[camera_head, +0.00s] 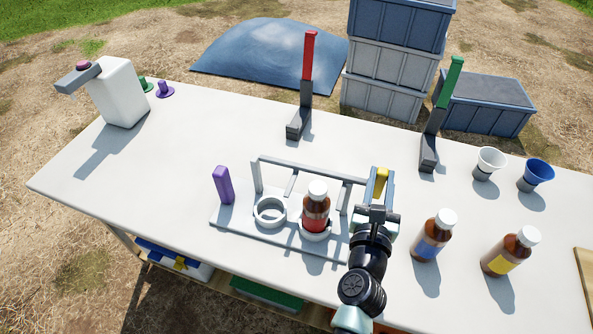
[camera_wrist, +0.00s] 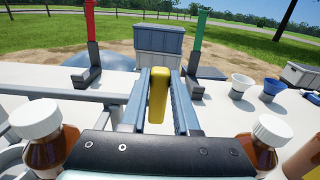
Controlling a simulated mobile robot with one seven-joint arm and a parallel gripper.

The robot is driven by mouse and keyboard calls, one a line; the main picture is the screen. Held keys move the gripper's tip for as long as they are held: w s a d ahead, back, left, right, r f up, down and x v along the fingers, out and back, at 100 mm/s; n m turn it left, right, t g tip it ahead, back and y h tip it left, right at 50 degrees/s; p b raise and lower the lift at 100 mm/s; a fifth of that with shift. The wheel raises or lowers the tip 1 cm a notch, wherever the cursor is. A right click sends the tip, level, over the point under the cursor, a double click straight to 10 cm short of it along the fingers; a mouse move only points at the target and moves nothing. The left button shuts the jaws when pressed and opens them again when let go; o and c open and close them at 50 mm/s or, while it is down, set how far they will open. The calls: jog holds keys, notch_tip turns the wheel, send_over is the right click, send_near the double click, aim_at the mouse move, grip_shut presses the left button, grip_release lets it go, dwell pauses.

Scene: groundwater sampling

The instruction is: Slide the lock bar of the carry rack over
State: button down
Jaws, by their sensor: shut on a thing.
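The carry rack stands in the middle of the table, with a pale base plate (camera_head: 243,226), an empty ring (camera_head: 270,213) and a second ring holding a brown bottle with a red label (camera_head: 316,212). A grey bar (camera_head: 310,170) runs along its far side. My gripper (camera_head: 379,187) is at the rack's right end, its two fingers shut on a yellow handle (camera_head: 381,180). The handle also shows upright between the fingers in the wrist view (camera_wrist: 157,95). My arm and fingers hide where the handle joins the rack. A purple upright block (camera_head: 222,185) stands at the rack's left end.
Bottles with blue (camera_head: 431,240) and yellow (camera_head: 508,253) labels stand right of my arm. Red (camera_head: 308,60) and green (camera_head: 450,85) levers stand behind the rack. White (camera_head: 489,163) and blue (camera_head: 537,174) cups are at the right. The table's left side is mostly clear.

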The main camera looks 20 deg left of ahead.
jog(key=shift+d+b, duration=0.35)
jog(key=shift+d, duration=0.55)
jog(key=shift+d+b, duration=0.3)
jog(key=shift+d, duration=0.25)
jog(key=c, duration=0.6)
grip_release()
jog(key=shift+o, duration=0.2)
jog(key=s, duration=1.3)
jog(key=shift+d, duration=0.15)
